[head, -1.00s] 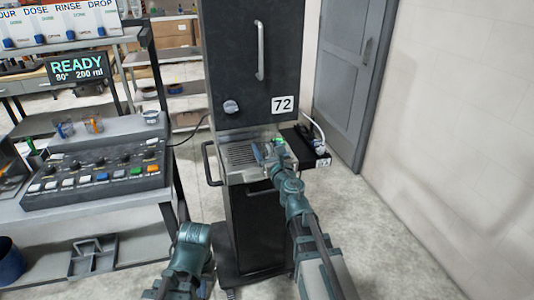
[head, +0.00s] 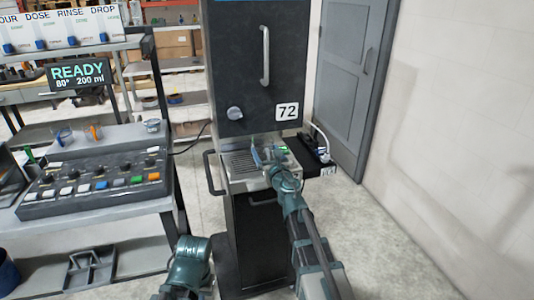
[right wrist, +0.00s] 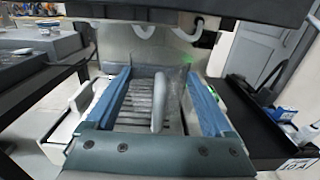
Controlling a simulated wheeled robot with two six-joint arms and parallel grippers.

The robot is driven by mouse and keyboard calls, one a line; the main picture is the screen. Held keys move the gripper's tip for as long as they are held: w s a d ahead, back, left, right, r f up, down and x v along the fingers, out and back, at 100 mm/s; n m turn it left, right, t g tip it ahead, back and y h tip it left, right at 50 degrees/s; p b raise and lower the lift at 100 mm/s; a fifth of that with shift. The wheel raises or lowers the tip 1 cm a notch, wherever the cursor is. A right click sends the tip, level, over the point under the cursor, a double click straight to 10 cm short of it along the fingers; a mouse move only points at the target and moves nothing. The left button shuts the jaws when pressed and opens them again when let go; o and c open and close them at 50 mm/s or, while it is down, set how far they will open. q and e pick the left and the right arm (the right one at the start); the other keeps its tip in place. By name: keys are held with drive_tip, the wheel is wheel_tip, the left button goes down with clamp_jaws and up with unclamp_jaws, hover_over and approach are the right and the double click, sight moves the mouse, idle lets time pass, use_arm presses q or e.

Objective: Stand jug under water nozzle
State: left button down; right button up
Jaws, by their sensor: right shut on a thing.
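My right gripper (head: 263,157) reaches over the drip tray (head: 240,162) of the black dispenser (head: 258,75) marked 72. In the right wrist view, its two blue fingers (right wrist: 160,105) stand apart, around a clear, faint jug (right wrist: 172,88) with a pale upright handle (right wrist: 158,100) between them. The jug is above or on the slatted tray, which also shows in the wrist view (right wrist: 135,108); I cannot tell if it touches. Two pale curved nozzles (right wrist: 187,30) hang above, beyond the fingers. The jug is too small to make out in the head view. My left gripper is out of view.
A control panel (head: 95,185) with knobs and buttons stands on a bench at the left, under a READY display (head: 79,74). A black side shelf (head: 318,165) with small items adjoins the dispenser on the right. Open floor lies at the front right.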

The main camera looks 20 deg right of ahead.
drive_tip(key=shift+f+b, duration=0.55)
drive_tip(key=shift+b, duration=0.05)
drive_tip(key=o, duration=1.4)
drive_tip(key=shift+o, duration=0.2)
